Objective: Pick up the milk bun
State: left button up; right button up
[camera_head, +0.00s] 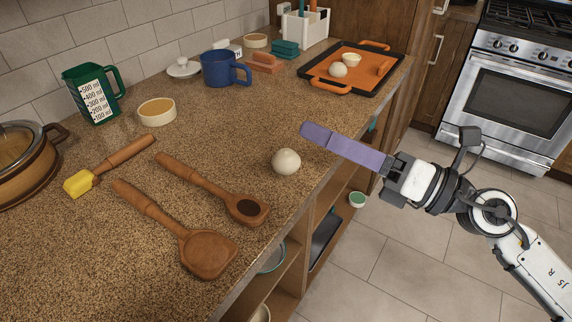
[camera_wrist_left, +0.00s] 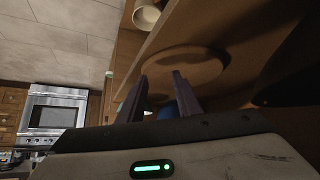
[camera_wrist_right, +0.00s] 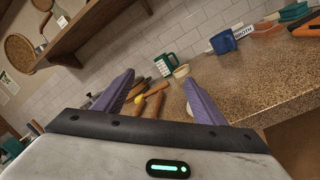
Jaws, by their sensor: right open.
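A round, pale milk bun (camera_head: 286,162) sits on the speckled counter near its front edge. A similar pale bun (camera_head: 338,69) sits on the orange-and-black tray (camera_head: 310,72) at the back. My right gripper (camera_head: 308,131) points left over the counter edge, beyond and to the right of the nearer bun, not touching it. Its purple fingers are apart and empty in the right wrist view (camera_wrist_right: 160,77), where a pale bit of a bun (camera_wrist_right: 189,108) shows partly behind one finger. My left gripper (camera_wrist_left: 161,76) shows only in its wrist view, fingers apart and apparently empty, facing wooden shelving.
Wooden spoons (camera_head: 205,250) and a yellow-tipped brush (camera_head: 80,182) lie left of the nearer bun. A blue mug (camera_head: 220,68), green measuring jug (camera_head: 92,92) and bowl (camera_head: 157,111) stand further back. Open shelves (camera_head: 322,200) lie below the counter edge. An oven (camera_head: 515,95) stands right.

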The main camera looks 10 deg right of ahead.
notch_tip(320, 180, down, 2)
jog(key=n+g, duration=0.2)
jog(key=n, duration=0.2)
jog(key=n+g+h, duration=0.2)
jog(key=n+h, duration=0.2)
send_near(296, 160)
jog(key=x, duration=0.4)
jog(key=shift+w+r+p, duration=0.15)
jog(key=shift+w+p, duration=0.1)
jog(key=shift+p, duration=0.05)
jog(key=shift+p+x, duration=0.6)
jog(key=shift+x, duration=2.5)
jog(key=shift+s, duration=0.2)
jog(key=c, duration=1.1)
